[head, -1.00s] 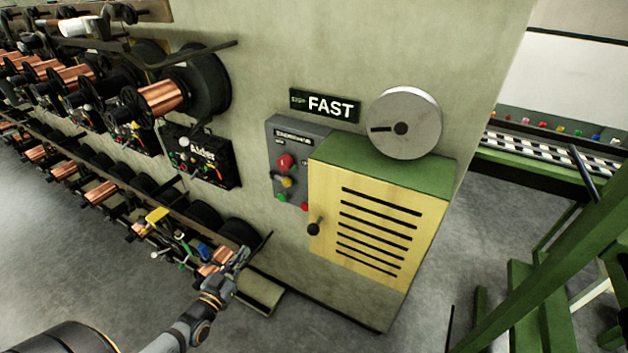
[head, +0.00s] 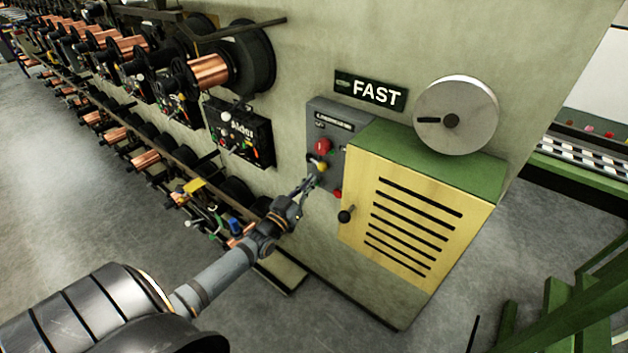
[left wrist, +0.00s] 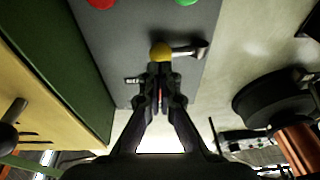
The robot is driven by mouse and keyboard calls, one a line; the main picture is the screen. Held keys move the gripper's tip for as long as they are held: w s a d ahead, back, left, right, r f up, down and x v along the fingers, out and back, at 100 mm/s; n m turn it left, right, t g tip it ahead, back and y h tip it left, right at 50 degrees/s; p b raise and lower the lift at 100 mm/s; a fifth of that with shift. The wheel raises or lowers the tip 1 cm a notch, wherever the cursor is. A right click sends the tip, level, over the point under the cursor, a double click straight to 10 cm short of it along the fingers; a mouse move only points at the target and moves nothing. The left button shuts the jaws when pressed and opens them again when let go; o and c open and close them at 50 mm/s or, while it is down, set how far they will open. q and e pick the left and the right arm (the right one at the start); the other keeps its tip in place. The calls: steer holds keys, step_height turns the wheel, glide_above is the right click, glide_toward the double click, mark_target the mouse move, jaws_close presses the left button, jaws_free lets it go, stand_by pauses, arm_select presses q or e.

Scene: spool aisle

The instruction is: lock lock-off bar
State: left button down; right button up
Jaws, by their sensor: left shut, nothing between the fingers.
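The grey control panel (head: 328,128) on the wall holds a yellow knob (head: 320,166) with a short grey bar, which I take as the lock-off bar (left wrist: 188,50). In the left wrist view the bar sticks out to the right from the yellow knob (left wrist: 160,52), and its tip is darker. My left gripper (head: 311,182) is shut and empty. It also shows in the left wrist view (left wrist: 161,76), its fingertips right at the knob; I cannot tell whether they touch. The fingers partly hide the lower panel in the head view. My right gripper is out of view.
A red button (head: 322,146) sits above the yellow knob, and a small red one (head: 337,193) below right. A yellow louvred cabinet (head: 400,225) with a black knob (head: 345,216) juts out at the right. Racks of copper spools (head: 208,70) line the left.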

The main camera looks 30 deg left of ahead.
mark_target(322, 170)
arm_select(q)
steer(key=shift+w+r, duration=0.2)
steer(key=shift+w, duration=1.05)
steer(key=shift+w+d+r+b, duration=0.2)
steer(key=shift+w+d+b, duration=0.15)
steer(key=shift+w+b, duration=0.4)
steer(key=shift+s+r, duration=0.1)
steer(key=shift+s, duration=0.05)
